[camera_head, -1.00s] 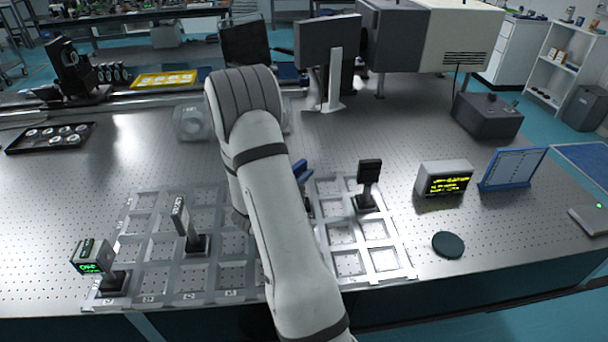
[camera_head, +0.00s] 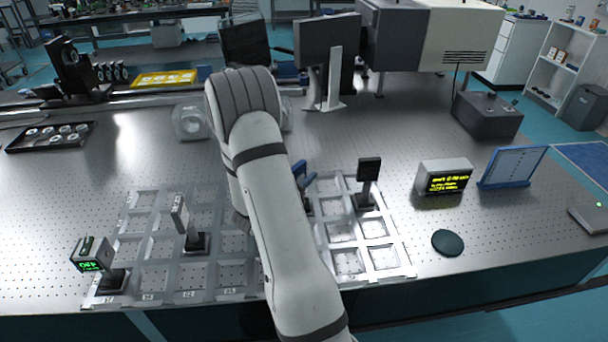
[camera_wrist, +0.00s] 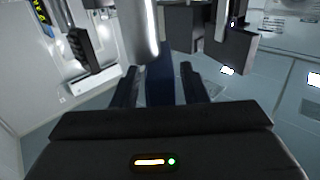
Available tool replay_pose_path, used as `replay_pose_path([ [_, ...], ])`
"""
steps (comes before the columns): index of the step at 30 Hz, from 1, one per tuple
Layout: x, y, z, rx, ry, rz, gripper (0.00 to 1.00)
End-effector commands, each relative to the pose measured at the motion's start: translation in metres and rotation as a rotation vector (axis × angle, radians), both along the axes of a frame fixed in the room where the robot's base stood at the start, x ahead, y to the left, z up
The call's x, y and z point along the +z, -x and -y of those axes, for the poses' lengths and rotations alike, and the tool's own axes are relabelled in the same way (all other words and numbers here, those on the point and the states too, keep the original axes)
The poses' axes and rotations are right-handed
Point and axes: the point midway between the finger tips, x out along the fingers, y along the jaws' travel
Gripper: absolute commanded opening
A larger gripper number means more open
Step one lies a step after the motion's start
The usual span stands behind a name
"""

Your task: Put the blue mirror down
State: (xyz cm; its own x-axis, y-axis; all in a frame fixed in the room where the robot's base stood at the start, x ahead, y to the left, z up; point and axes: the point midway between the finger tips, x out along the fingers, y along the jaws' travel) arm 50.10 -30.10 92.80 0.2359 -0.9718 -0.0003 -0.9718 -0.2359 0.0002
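The blue mirror (camera_head: 303,172) shows just right of my arm in the head view, partly hidden behind it. Its dark post and base are mostly covered, and it appears to stand in the grid tray (camera_head: 318,216). In the wrist view the blue mirror (camera_wrist: 160,78) lies between the two dark fingers of my gripper (camera_wrist: 158,72). The fingers are spread, with a narrow gap showing on each side of the blue part. In the head view my gripper is hidden behind my arm.
A dark post-mounted optic (camera_head: 368,170) stands to the right in the tray. A grey-faced optic (camera_head: 181,214) and a box with a green display (camera_head: 91,254) stand to the left. A yellow-text display box (camera_head: 444,177) and a dark disc (camera_head: 447,242) lie right of the tray. Several compartments are empty.

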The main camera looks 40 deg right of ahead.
Motion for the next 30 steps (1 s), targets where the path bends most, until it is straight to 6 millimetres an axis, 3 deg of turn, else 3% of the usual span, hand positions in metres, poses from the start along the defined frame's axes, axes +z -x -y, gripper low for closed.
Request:
replay_pose_path([
  [5, 0.002, 0.001, -0.009, 0.004, 0.0, -0.001, 0.4],
  [15, 0.001, 0.018, -0.079, 0.005, 0.0, 0.0, 0.4],
  [24, 0.003, 0.027, -0.113, 0.002, -0.002, 0.001, 0.4],
  [27, 0.004, 0.021, -0.118, 0.035, -0.046, 0.015, 0.4],
  [30, 0.008, 0.002, -0.126, 0.133, -0.159, 0.042, 0.4],
])
